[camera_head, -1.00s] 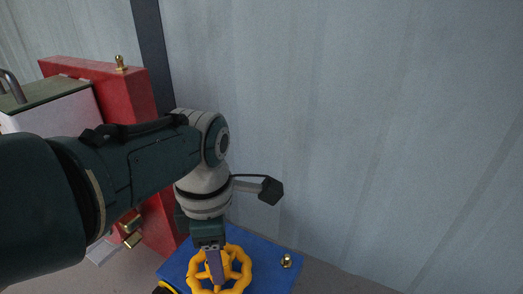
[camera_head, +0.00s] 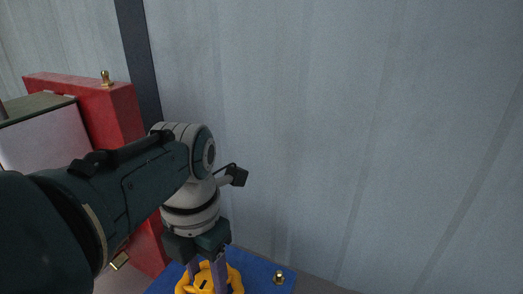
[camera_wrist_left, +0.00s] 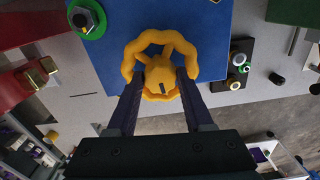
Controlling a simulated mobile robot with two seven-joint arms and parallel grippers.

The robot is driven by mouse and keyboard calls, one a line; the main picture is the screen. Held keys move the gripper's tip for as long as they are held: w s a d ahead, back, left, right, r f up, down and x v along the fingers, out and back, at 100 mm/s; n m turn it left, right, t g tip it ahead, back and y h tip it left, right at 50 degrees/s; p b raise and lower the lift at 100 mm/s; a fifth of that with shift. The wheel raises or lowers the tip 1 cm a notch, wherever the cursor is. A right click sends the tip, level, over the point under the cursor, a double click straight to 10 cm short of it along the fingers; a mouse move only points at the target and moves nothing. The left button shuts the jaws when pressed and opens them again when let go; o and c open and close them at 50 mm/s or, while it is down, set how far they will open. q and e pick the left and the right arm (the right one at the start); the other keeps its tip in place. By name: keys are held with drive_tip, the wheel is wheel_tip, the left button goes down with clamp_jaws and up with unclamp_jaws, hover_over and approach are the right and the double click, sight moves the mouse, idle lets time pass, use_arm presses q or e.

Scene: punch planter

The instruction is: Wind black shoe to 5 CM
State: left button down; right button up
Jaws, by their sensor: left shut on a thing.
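A yellow handwheel (camera_head: 236,283) with a scalloped rim sits on a blue plate (camera_head: 262,268), low in the head view. In the left wrist view the wheel (camera_wrist_left: 197,40) shows from above, with a raised hub in its middle. My left gripper (camera_head: 207,274) points down at the wheel. In the left wrist view its two purple fingers (camera_wrist_left: 160,76) stand on either side of the hub, shut on it. A black block (camera_wrist_left: 238,62) with round fittings is right of the blue plate there; I cannot tell if it is the black shoe. No scale is readable. My right gripper is out of view.
A red housing (camera_head: 118,112) with a brass knob stands left of my arm, beside a pale box (camera_head: 45,140). A corrugated grey wall (camera_head: 350,130) rises behind. A green ring with a bolt (camera_wrist_left: 88,18) is at the plate's upper left in the wrist view.

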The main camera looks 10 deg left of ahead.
sight(207, 279)
use_arm(q)
drive_tip(key=shift+n, duration=0.6)
drive_tip(key=shift+c, duration=1.5)
unclamp_jaws()
wheel_tip(207, 279, up, 10)
drive_tip(key=p, duration=0.9)
